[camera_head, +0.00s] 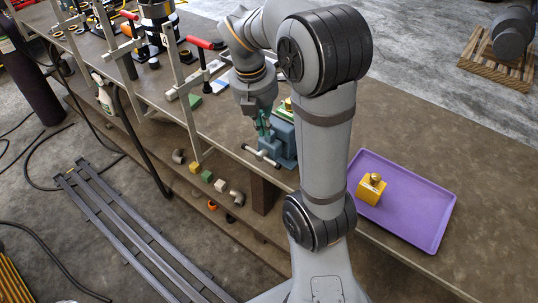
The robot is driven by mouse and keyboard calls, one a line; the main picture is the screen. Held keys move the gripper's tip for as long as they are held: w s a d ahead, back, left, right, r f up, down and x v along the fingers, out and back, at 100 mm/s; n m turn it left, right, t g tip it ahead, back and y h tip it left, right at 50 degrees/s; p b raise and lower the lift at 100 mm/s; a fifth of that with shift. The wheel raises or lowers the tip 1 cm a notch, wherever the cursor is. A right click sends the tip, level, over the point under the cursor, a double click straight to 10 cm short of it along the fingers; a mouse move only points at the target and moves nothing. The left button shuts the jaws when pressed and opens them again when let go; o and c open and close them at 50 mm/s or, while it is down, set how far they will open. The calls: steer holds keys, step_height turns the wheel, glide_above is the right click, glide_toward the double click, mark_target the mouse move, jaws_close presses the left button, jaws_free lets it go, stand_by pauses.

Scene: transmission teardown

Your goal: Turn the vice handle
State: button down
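The blue vice (283,143) stands at the front edge of the workbench, left of my arm's lower links. Its handle (262,156) is a light bar with dark ends that sticks out in front of the vice and slants down to the right. A green and yellow piece (286,106) shows at the top of the vice, partly hidden by my arm. My gripper (263,126) points down just above and behind the handle, beside the vice. Its fingers are small and partly merge with the vice, so whether they are open or touching anything is unclear.
A purple tray (425,222) with a yellow block (371,189) lies right of my arm. Red-handled clamps (182,90) stand along the bench's left part. Small blocks and pipe fittings (220,186) lie on a lower shelf. The bench's right part (455,140) is clear.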

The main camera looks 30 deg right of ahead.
mark_target(271, 161)
steer(key=f, duration=0.4)
steer(key=d+f, duration=0.1)
steer(key=f, duration=0.3)
steer(key=w+d+f, duration=0.1)
steer(key=f, duration=0.4)
steer(key=shift+d+b, duration=0.15)
steer(key=shift+b, duration=0.15)
steer(key=shift+w+f, duration=0.15)
steer(key=shift+f, duration=0.05)
